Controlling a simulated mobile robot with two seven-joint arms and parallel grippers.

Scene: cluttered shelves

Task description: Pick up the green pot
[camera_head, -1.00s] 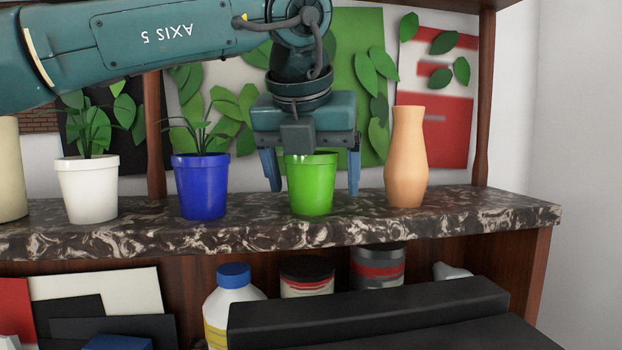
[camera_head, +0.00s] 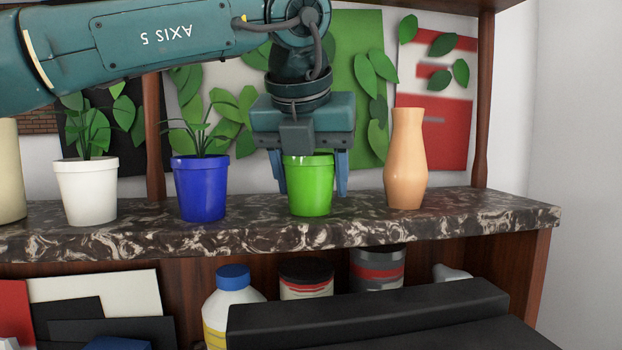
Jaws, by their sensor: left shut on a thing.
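The green pot (camera_head: 311,190) stands upright on the dark marbled shelf top (camera_head: 450,212), between the blue pot and the orange vase. My left gripper (camera_head: 311,180) points down over it from above, with one blue finger at each side of the pot. The fingers are closed in on the pot, and its base still appears to rest on the shelf. The gripper body hides the area above the pot's rim. My right gripper is not in view.
A blue pot (camera_head: 201,190) and a white pot (camera_head: 87,192), both with plants, stand to the left. An orange vase (camera_head: 405,160) stands close on the right. Leaf-covered panels stand behind. Bottles and cans fill the shelf below.

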